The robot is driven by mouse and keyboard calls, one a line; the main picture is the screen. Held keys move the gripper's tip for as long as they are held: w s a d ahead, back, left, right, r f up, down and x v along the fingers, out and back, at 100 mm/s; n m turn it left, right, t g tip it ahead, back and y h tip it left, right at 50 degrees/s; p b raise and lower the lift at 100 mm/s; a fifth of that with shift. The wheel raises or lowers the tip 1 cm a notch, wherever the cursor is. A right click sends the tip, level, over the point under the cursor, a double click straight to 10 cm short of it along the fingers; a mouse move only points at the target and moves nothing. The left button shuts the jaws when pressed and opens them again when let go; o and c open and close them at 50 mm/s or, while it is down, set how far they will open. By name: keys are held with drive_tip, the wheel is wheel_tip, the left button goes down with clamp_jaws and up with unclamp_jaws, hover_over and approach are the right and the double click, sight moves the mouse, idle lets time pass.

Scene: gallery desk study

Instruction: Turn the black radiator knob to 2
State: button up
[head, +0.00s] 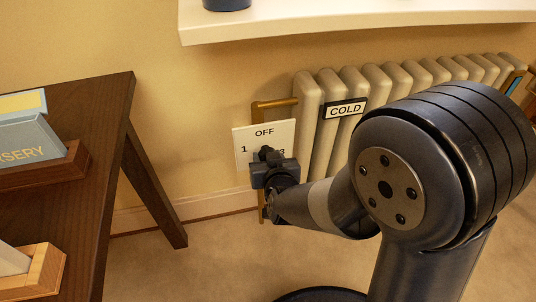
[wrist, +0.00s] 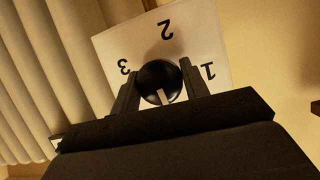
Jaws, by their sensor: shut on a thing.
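The black radiator knob (wrist: 158,76) is round with a white pointer mark, in the middle of the wrist view. It sits on a white dial plate (wrist: 205,42), which reads 2 at the top, 3 at the left and 1 at the right, upside down there. The white mark points down toward my gripper, the side away from 2. In the head view the plate (head: 245,136) shows OFF at the top, 1 at the left and a partly covered 3; 2 is hidden. My gripper (wrist: 160,88) is shut on the knob, one finger on each side.
A cream radiator (head: 385,85) with a COLD sign (head: 345,109) stands right of the plate. A copper-coloured pipe (head: 275,104) runs behind the plate. A white shelf (head: 350,22) juts out above. A dark wooden desk (head: 100,135) with signs stands at the left.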

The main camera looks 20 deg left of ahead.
drive_tip(key=n+t+h+p, duration=0.1)
drive_tip(key=n+p, duration=0.1)
drive_tip(key=p, duration=0.1)
drive_tip(key=shift+r, duration=0.15)
drive_tip(key=n+t+h+p, duration=0.1)
drive_tip(key=n+p, duration=0.1)
drive_tip(key=shift+n+h, duration=0.3)
drive_tip(key=shift+n, duration=0.1)
drive_tip(key=n+p, duration=0.1)
drive_tip(key=n+t, duration=0.1)
drive_tip(key=shift+f+n+t+h+p, duration=0.2)
drive_tip(key=shift+n+t+h+p, duration=0.1)
drive_tip(key=shift+n+h+p, duration=0.1)
drive_tip(key=n+t, duration=0.1)
drive_tip(key=n, duration=0.2)
drive_tip(key=shift+h, duration=0.3)
drive_tip(key=n+t, duration=0.1)
drive_tip(key=n, duration=0.2)
drive_tip(key=shift+f+t, duration=0.1)
drive_tip(key=shift+t, duration=0.3)
drive_tip(key=n+t+y, duration=0.1)
drive_tip(key=n, duration=0.4)
drive_tip(key=shift+b, duration=0.4)
drive_tip(key=n+t+y+b, duration=0.1)
drive_tip(key=n+y, duration=0.1)
drive_tip(key=n, duration=0.3)
drive_tip(key=shift+n+y+b, duration=0.6)
drive_tip(key=shift+n+y, duration=0.7)
drive_tip(key=shift+n, duration=1.5)
